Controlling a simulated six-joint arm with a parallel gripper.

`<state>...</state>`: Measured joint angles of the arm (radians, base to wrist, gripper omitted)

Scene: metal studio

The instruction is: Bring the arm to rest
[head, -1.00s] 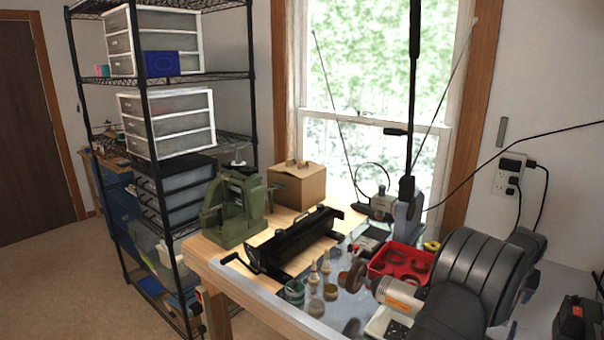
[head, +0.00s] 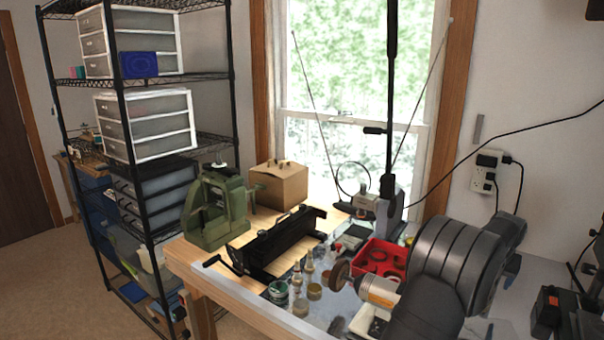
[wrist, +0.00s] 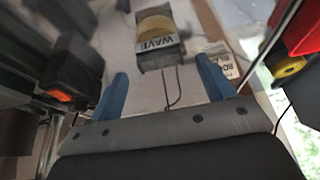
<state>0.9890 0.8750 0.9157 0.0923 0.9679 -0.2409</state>
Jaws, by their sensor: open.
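My gripper (wrist: 162,68) shows in the wrist view with its two blue fingers spread apart and nothing between them. Beyond the fingertips is a grey box with a yellow round top and a label reading "WAVE" (wrist: 157,44). A thin cable runs from the box down between the fingers. I cannot tell whether the fingers touch anything, but they look clear of the box. I cannot make out my gripper in the head view.
The head view shows a wooden workbench (head: 188,262) with a green press (head: 215,210), a black roller tool (head: 275,245), a cardboard box (head: 278,186), a red tray (head: 379,257) and small jars. A wire shelf (head: 135,78) stands left. Floor at lower left is clear.

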